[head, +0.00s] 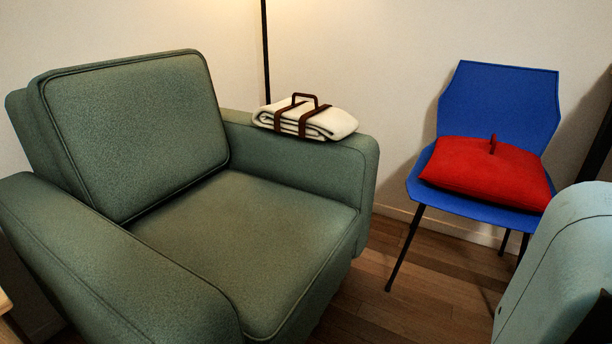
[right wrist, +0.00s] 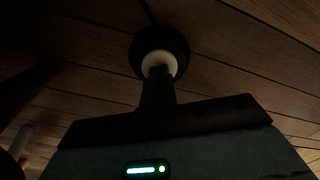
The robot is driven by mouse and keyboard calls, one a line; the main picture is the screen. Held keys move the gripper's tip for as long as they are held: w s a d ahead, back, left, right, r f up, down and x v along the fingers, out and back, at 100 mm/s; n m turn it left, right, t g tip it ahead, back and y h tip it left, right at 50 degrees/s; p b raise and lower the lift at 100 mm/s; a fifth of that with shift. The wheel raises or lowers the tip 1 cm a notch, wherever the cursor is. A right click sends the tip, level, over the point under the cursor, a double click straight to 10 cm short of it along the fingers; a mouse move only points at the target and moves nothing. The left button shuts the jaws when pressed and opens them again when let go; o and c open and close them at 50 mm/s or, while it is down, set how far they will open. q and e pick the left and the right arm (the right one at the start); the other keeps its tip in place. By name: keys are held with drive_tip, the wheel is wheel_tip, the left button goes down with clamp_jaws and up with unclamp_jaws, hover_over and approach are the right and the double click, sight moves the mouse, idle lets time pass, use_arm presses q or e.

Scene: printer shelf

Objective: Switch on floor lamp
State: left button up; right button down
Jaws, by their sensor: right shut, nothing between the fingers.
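The floor lamp's thin dark pole (head: 265,50) rises behind the green armchair in the head view. Its head and base are out of view or hidden; the wall near the pole's top looks warmly bright. In the dark right wrist view, a round black disc with a pale centre, like a foot switch (right wrist: 180,46), lies on the wooden floor, with a thin dark line like a cord leading up from it. My right gripper (right wrist: 158,72) is shut and empty, its fingertips over the pale centre; whether they touch it I cannot tell. My left gripper is not in view.
The green armchair (head: 255,220) fills the left of the head view, with a strapped cream blanket (head: 340,124) on its armrest. A blue chair (head: 497,103) with a red cushion (head: 485,172) stands at right. Wooden floor (head: 440,265) shows between them.

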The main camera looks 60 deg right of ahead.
drive_tip(key=shift+r, duration=0.15)
drive_tip(key=shift+r+p, duration=0.5)
drive_tip(key=shift+p, duration=0.3)
wheel_tip(320, 180, up, 7)
drive_tip(key=p, duration=0.6)
drive_tip(key=shift+f, duration=0.15)
